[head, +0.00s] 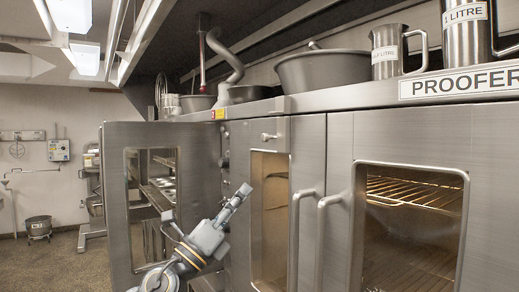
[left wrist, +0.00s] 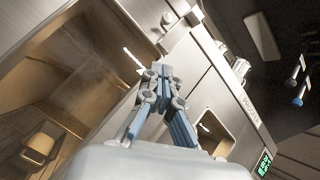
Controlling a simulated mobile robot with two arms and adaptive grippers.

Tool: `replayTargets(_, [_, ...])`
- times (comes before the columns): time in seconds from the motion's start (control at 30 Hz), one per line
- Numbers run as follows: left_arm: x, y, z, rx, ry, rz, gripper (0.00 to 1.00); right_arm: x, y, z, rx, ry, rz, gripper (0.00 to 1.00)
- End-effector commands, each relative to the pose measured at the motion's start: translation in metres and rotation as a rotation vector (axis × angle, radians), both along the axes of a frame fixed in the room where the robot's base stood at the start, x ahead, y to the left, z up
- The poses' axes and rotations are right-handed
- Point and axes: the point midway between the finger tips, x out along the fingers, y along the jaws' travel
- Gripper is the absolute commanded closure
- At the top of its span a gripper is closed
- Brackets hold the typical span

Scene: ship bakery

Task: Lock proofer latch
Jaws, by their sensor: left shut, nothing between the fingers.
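The proofer (head: 340,140) is a steel cabinet with a PROOFER sign (head: 458,83); the sign also shows in the left wrist view (left wrist: 250,111). A similar small fitting (left wrist: 168,18) shows at the top of the left wrist view. My left gripper (head: 244,190) is shut and empty, in front of the cabinet, below and left of the latch and apart from it. Its closed fingers show in the left wrist view (left wrist: 163,74). My right gripper is out of view.
A windowed steel door (head: 115,200) stands swung open at the left, beside my left arm. Two vertical handles (head: 297,240) (head: 322,240) project from the middle doors. A large bowl (head: 322,72) and measuring jugs (head: 386,55) stand on top. Floor at far left is mostly clear.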

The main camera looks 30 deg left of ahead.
Motion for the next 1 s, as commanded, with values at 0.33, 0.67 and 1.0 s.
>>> replayTargets(0.33, [0.042, -0.01, 0.044, -0.002, -0.003, 0.0, 1.0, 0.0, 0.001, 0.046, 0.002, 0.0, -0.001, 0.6])
replayTargets(0.67, [0.068, -0.003, 0.078, 0.0, -0.001, 0.001, 1.0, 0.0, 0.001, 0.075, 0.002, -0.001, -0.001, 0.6])
replayTargets(1.0, [0.071, 0.0, 0.084, 0.0, 0.001, -0.001, 1.0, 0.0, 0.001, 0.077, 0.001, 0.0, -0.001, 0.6])
